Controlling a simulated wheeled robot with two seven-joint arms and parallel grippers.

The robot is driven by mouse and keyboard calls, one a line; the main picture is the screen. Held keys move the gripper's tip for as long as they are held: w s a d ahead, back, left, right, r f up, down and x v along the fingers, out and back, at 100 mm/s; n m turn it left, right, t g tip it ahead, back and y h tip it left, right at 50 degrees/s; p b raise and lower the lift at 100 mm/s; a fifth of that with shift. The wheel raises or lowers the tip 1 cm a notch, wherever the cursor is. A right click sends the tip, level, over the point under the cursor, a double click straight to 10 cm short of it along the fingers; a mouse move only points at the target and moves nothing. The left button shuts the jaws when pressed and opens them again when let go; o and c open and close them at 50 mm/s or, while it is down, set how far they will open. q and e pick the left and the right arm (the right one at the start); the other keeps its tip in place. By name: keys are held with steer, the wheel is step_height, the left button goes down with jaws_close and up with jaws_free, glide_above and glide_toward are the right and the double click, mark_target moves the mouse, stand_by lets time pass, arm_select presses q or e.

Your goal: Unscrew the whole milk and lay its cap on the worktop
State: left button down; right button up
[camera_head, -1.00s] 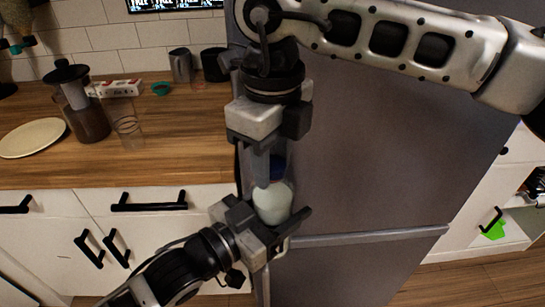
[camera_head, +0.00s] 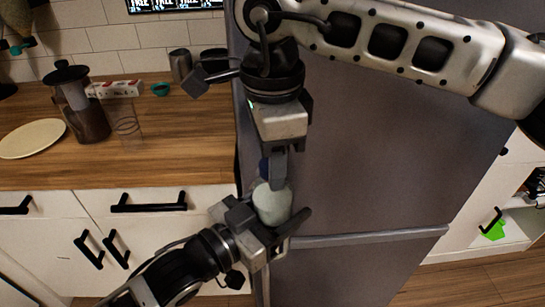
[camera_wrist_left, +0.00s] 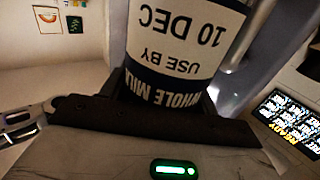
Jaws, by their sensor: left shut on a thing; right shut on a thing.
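The whole milk bottle (camera_head: 272,204) is upright in front of the grey fridge, and its blue cap (camera_head: 263,167) shows at the top. My left gripper (camera_head: 268,220) is shut around the bottle's body from below left. In the left wrist view the bottle (camera_wrist_left: 182,45) fills the space between the jaws, its "WHOLE MILK" and "10 DEC" label upside down. My right gripper (camera_head: 273,168) points down from above and is shut on the cap, its fingers hiding most of it. Whether the cap is still seated on the neck cannot be told.
The wooden worktop (camera_head: 180,150) is at the left, with bare room near its front. On it are a cream plate (camera_head: 32,138), a French press (camera_head: 82,110), a clear glass (camera_head: 126,122), a small teal bowl (camera_head: 161,89) and a metal jug (camera_head: 181,65). The fridge (camera_head: 380,170) stands close behind both grippers.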

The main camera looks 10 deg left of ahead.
stand_by(0.5)
steer(key=o, duration=1.1)
step_height(320, 180, up, 4)
steer(key=shift+r, duration=0.3)
steer(key=shift+c, duration=0.7)
steer(key=m, duration=0.2)
steer(key=r+m, duration=0.2)
steer(key=m, duration=0.1)
steer(key=shift+m, duration=0.3)
steer(key=m, duration=0.2)
steer(key=r+m, duration=0.1)
steer(key=m, duration=0.2)
steer(key=shift+r, duration=0.1)
steer(key=shift+f, duration=3.95)
